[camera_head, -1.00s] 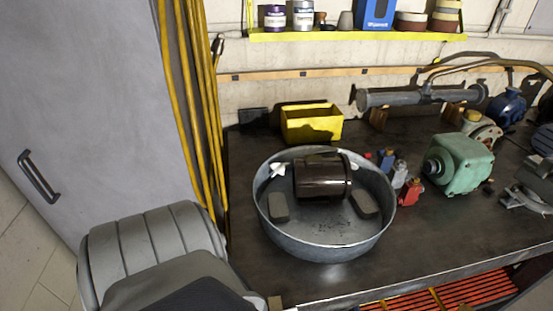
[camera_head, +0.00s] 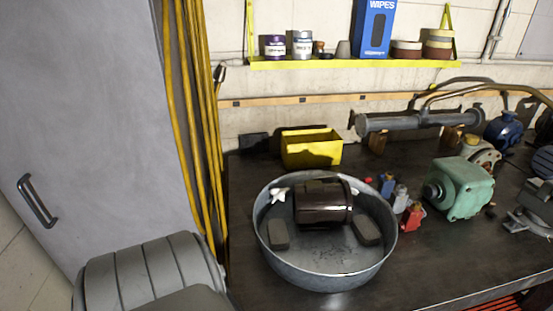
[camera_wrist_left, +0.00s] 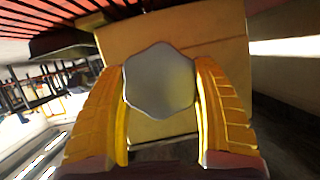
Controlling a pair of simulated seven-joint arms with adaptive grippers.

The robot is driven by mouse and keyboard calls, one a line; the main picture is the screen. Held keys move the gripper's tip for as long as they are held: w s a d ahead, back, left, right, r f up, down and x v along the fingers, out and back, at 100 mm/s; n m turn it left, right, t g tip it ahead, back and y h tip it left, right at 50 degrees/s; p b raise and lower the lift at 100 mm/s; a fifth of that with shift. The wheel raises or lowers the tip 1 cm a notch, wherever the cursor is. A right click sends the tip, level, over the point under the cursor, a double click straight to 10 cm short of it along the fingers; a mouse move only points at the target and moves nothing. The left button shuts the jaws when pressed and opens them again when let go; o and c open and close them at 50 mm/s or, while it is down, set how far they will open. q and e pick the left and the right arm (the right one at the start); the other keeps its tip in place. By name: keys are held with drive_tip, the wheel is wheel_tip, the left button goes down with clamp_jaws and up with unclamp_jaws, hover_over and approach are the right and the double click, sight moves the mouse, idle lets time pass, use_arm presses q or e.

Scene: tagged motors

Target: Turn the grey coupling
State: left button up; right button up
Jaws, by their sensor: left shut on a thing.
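The grey coupling (camera_wrist_left: 160,85) is a flat, wavy-edged knob in the left wrist view, in front of a tan-yellow block (camera_wrist_left: 222,40). My left gripper (camera_wrist_left: 158,72) has one yellow finger on each side of the coupling and is shut on it. Whether the coupling has turned cannot be told. In the head view neither the coupling nor the left gripper shows; only grey links of my left arm show at lower left. My right gripper is in neither view.
A metal tub (camera_head: 330,278) with a dark brown motor (camera_head: 323,205) stands on the dark bench (camera_head: 430,255). A yellow bin (camera_head: 311,150), a green motor (camera_head: 462,190) and small coloured parts are near it. Red slats (camera_wrist_left: 50,18) show at the wrist view's top. A grey cabinet (camera_head: 85,110) stands left.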

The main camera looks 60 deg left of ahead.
use_arm(q)
drive_tip(key=shift+n+g+h, duration=0.5)
drive_tip(key=shift+n+h, duration=0.3)
drive_tip(key=shift+n, duration=0.3)
drive_tip(key=shift+n+h, duration=0.7)
drive_tip(key=shift+n, duration=0.3)
drive_tip(key=shift+d+g, duration=0.1)
drive_tip(key=shift+g, duration=0.2)
drive_tip(key=o, duration=1.2)
drive_tip(key=shift+o, duration=0.2)
drive_tip(key=v, duration=1.2)
drive_tip(key=shift+s+f, duration=0.1)
